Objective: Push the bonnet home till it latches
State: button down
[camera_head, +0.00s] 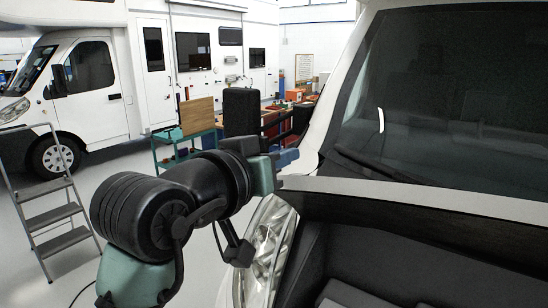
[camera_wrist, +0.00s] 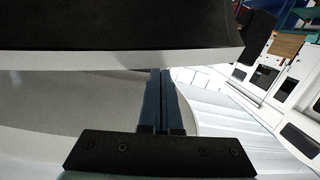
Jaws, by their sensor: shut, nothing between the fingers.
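The bonnet (camera_head: 400,197) of the vehicle at the right shows as a pale front edge below the windscreen. It stands raised, with the dark engine bay (camera_head: 400,262) open beneath it. My gripper (camera_head: 287,158) is at the left end of this edge, its blue fingers shut and empty. In the wrist view the closed fingers (camera_wrist: 161,85) reach up to a pale rim (camera_wrist: 120,62) beside a dark surface. Whether they touch it I cannot tell. The bonnet's latch is not visible.
A headlight (camera_head: 265,250) lies below my gripper. A step ladder (camera_head: 52,205) stands at the left on open floor. A white motorhome (camera_head: 105,85) and a green trolley (camera_head: 185,140) stand behind. The windscreen (camera_head: 440,90) rises behind the bonnet.

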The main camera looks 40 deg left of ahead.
jog(key=shift+s+d+f+b, duration=0.2)
jog(key=shift+s+f+b, duration=0.05)
jog(key=shift+f, duration=0.2)
jog(key=shift+s+d+f+b, duration=0.15)
jog(key=shift+s+f+b, duration=0.1)
jog(key=shift+f, duration=0.15)
